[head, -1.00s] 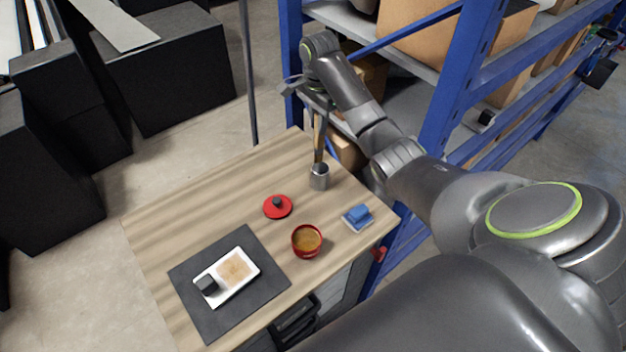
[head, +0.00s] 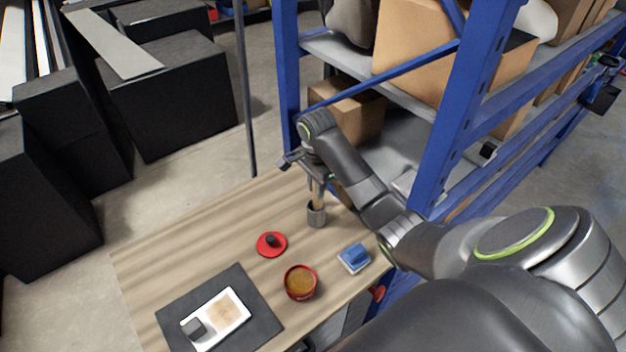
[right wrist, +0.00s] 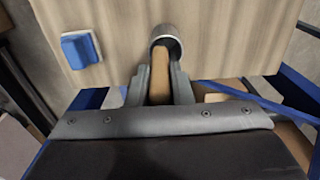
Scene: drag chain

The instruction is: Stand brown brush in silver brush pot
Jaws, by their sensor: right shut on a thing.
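The silver brush pot (head: 316,216) stands upright near the far right edge of the wooden table. My right gripper (head: 317,188) is just above it, shut on the brown brush (head: 319,201). The brush is about upright, and its lower end reaches into the pot's mouth. In the right wrist view the brush (right wrist: 160,76) sits between the two fingers and overlaps the opening of the pot (right wrist: 167,36). How deep it goes is hidden. My left gripper is not in view.
A red lid (head: 271,245), a red bowl (head: 300,283) and a blue block on a small dish (head: 354,257) stand nearby on the table. A white tray (head: 216,318) lies on a dark mat. A blue shelf rack (head: 437,150) is close behind my right arm.

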